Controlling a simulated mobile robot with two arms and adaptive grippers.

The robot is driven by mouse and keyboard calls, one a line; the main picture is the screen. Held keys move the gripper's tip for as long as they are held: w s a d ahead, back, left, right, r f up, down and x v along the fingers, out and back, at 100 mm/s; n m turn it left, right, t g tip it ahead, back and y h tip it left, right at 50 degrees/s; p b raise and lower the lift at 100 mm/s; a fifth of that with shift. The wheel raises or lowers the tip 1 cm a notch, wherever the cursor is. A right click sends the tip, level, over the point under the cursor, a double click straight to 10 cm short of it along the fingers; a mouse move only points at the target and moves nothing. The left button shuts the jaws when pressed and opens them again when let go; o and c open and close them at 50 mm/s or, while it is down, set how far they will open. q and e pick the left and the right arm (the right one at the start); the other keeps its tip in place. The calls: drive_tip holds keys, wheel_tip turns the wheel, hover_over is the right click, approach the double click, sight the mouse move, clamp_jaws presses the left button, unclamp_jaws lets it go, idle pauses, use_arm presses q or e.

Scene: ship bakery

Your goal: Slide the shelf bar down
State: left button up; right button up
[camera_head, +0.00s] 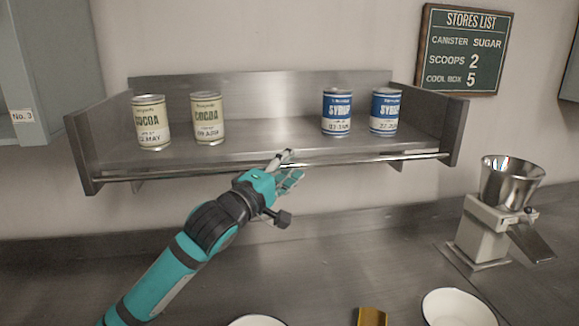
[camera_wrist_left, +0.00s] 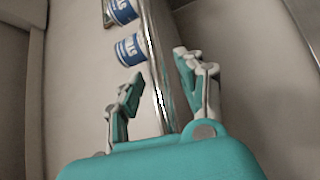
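The shelf bar (camera_head: 345,161) is a thin shiny rail running along the front edge of the metal shelf (camera_head: 260,130). My left gripper (camera_head: 290,166) is at the middle of the bar, just in front of the shelf edge. In the left wrist view the bar (camera_wrist_left: 158,85) runs between the two spread fingers of the gripper (camera_wrist_left: 158,78), with a gap visible on each side. The gripper looks open around the bar. My right gripper is in neither view.
Two cocoa cans (camera_head: 151,122) (camera_head: 208,118) stand on the shelf's left, two syrup cans (camera_head: 337,111) (camera_head: 385,110) on its right. A metal funnel device (camera_head: 480,235) stands on the counter at right. White bowls (camera_head: 458,308) sit at the front. A stores list board (camera_head: 463,50) hangs above.

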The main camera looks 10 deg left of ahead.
use_arm(q)
drive_tip(key=v, duration=1.2)
drive_tip(key=shift+f, duration=0.1)
